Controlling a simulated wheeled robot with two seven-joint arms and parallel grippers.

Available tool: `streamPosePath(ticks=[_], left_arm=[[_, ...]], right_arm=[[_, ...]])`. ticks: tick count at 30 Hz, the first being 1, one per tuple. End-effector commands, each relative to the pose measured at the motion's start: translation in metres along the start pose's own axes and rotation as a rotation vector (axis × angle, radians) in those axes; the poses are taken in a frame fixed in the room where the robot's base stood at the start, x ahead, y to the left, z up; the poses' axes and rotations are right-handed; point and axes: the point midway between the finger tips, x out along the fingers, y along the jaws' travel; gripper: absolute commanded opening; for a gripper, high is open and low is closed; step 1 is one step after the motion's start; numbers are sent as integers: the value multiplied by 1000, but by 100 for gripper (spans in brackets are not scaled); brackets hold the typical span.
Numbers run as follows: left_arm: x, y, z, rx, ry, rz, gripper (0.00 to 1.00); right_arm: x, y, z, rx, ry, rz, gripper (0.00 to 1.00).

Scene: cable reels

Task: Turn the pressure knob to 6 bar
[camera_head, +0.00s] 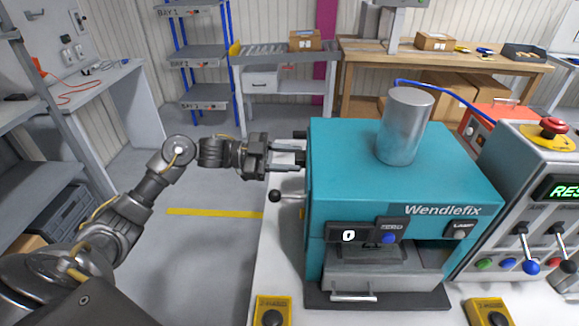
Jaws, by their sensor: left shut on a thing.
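The teal Wendlefix machine (345,150) stands on a pale bench in front of me. My left gripper (299,158) reaches in from the left to the machine's left side. Its two fingers are shut on a small dark part there, which looks like the pressure knob; the fingers mostly hide it, and I cannot read any scale or mark on it. A small display (348,236) on the machine's front shows 0. My right gripper is not in view.
A black ball-ended lever (275,196) sticks out just below my left gripper. A metal cylinder (404,125) stands on the machine's top. A control box (522,205) with levers and a red button stands close on the right. Two yellow button boxes (272,309) are at the front.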

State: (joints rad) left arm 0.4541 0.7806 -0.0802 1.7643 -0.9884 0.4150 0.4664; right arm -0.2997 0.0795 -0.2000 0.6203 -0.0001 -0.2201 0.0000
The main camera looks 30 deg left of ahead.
Motion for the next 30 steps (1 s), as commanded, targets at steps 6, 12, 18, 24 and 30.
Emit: streamPosePath(ticks=[6,12,18,24,30], left_arm=[[0,2,5,209,-9,-3,14],[0,3,5,400,-15,-7,14],[0,3,4,577,-22,-10,14],[0,2,3,728,-28,-15,14],[0,3,3,871,-34,-16,14]], right_arm=[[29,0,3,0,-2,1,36],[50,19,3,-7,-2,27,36],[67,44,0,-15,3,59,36],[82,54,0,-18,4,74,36],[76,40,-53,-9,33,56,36]])
